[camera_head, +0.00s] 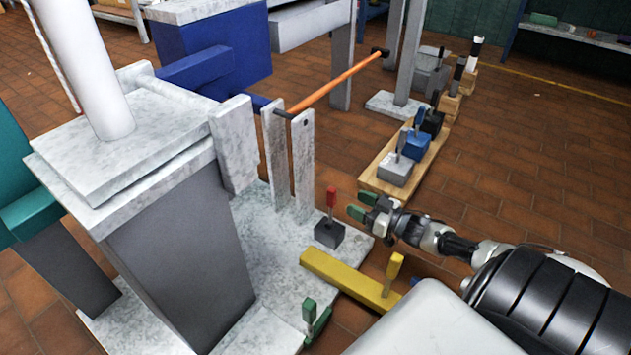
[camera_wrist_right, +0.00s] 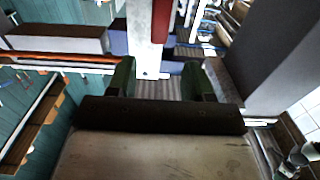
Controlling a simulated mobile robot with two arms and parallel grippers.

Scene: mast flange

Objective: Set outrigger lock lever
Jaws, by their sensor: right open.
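Several levers show in the head view, and I cannot tell which is the outrigger lock lever. A red-handled lever (camera_head: 331,199) stands upright on a dark block (camera_head: 329,234) on the marbled base plate. A yellow lever (camera_head: 393,270) rises from a yellow beam (camera_head: 345,279) at the plate's edge. A green lever (camera_head: 311,313) stands nearer to me. My right gripper (camera_head: 362,206), with green fingertips, is open and empty, right of the red lever and apart from it. In the wrist view the open fingers (camera_wrist_right: 160,80) have a red strip (camera_wrist_right: 161,20) beyond them. My left gripper is out of view.
A grey pedestal (camera_head: 180,260) with a white mast (camera_head: 85,70) fills the left. An orange bar (camera_head: 338,82) runs from upright plates (camera_head: 303,160) toward the back. A wooden board (camera_head: 425,160) behind my gripper carries several lever blocks. Tiled floor is free at right.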

